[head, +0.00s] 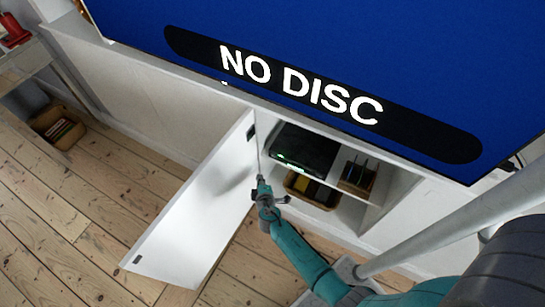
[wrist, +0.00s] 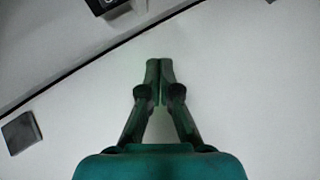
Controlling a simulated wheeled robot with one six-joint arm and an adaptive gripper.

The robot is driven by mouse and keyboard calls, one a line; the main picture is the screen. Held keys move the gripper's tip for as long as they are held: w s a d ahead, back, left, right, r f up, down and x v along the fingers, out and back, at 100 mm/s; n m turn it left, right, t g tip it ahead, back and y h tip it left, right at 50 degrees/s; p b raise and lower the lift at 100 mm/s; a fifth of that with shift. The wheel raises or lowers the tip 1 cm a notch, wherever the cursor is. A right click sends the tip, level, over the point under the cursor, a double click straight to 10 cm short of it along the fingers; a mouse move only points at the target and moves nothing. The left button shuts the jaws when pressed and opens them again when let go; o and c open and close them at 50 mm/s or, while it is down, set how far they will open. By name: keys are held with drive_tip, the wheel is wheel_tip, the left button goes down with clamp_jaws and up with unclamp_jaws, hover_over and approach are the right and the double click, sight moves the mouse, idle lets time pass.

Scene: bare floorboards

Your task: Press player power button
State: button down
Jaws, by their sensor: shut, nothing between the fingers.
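The player is a flat black box (head: 305,148) on the upper shelf of the open white cabinet, below the screen. A small green light shows on its front edge. I cannot make out its power button. My gripper (head: 260,180) is in front of the cabinet opening, beside the inner face of the open door and short of the player in the picture. In the wrist view my gripper (wrist: 160,65) is shut and empty, its fingertips together before a plain white surface. The player is not clearly recognisable there.
The white cabinet door (head: 195,210) stands open to the left of my arm. A large screen (head: 330,45) reading "NO DISC" overhangs the cabinet. Brown boxes stand right of the player (head: 358,175) and on the shelf below (head: 312,190). Bare floorboards lie left.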

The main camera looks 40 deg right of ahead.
approach(271, 156)
drive_tip(key=shift+a+f+x, duration=0.1)
drive_tip(key=shift+a+x, duration=0.1)
drive_tip(key=shift+x, duration=0.75)
drive_tip(key=shift+a+f+x, duration=0.1)
drive_tip(key=shift+a+x, duration=0.05)
drive_tip(key=shift+x, duration=0.8)
drive_tip(key=shift+a+f+x, duration=0.1)
drive_tip(key=shift+a+x, duration=0.1)
drive_tip(key=shift+x, duration=0.7)
drive_tip(key=shift+w+d, duration=0.15)
drive_tip(key=shift+w, duration=0.05)
drive_tip(key=shift+w+d, duration=0.1)
drive_tip(key=shift+d, duration=0.15)
drive_tip(key=shift+w+d, duration=0.15)
drive_tip(key=shift+d, duration=0.2)
idle(0.4)
drive_tip(key=shift+s+a, duration=0.3)
drive_tip(key=shift+a, duration=0.5)
drive_tip(key=shift+s+a, duration=0.3)
drive_tip(key=shift+a, duration=0.45)
drive_tip(key=shift+s+a, duration=0.35)
drive_tip(key=shift+a, duration=0.45)
drive_tip(key=shift+s+a, duration=0.3)
drive_tip(key=shift+a, duration=0.45)
